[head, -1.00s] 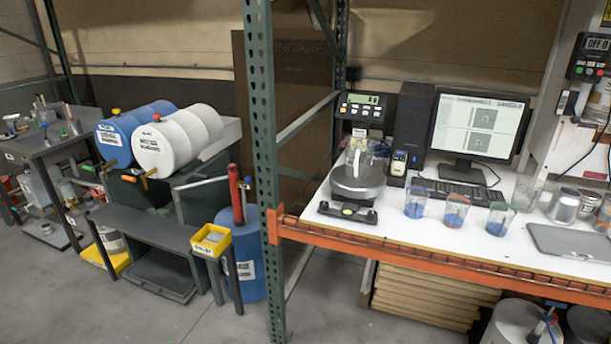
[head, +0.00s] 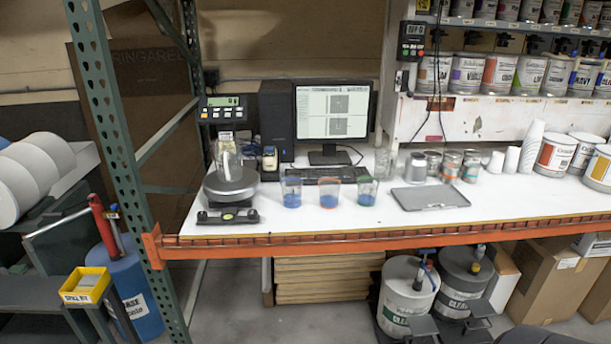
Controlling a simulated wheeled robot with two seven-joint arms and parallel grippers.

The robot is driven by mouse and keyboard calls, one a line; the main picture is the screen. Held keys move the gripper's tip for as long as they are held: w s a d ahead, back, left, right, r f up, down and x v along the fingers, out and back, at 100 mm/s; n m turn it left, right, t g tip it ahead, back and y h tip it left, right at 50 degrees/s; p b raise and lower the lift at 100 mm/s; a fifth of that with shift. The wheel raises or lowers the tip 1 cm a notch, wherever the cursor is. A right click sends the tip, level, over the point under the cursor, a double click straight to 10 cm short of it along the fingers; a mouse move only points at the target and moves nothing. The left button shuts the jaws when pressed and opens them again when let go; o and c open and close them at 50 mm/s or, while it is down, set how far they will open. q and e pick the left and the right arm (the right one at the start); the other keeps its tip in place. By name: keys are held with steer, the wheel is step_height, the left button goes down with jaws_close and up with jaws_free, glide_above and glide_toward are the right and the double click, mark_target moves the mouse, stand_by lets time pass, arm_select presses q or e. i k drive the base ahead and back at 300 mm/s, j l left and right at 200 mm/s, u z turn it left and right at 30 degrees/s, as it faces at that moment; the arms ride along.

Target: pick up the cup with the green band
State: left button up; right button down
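The cup with the green band (head: 367,190) is clear, with blue contents low inside and a green band near its rim. It stands upright on the white bench top (head: 270,222), rightmost in a row of three similar cups. The middle cup (head: 329,193) has an orange-red band and the left cup (head: 291,193) has a blue band. The grey tray (head: 430,198) lies to the right of the green-banded cup. Neither of my grippers is in view.
A scale (head: 230,188) stands left of the cups, with a keyboard (head: 342,175) and monitor (head: 332,112) behind. An orange beam (head: 330,241) runs along the bench's front edge, and a green post (head: 118,150) stands at its left. Paint cans (head: 555,154) stand at the right.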

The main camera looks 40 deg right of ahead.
mark_target(367, 191)
steer(key=z, duration=1.55)
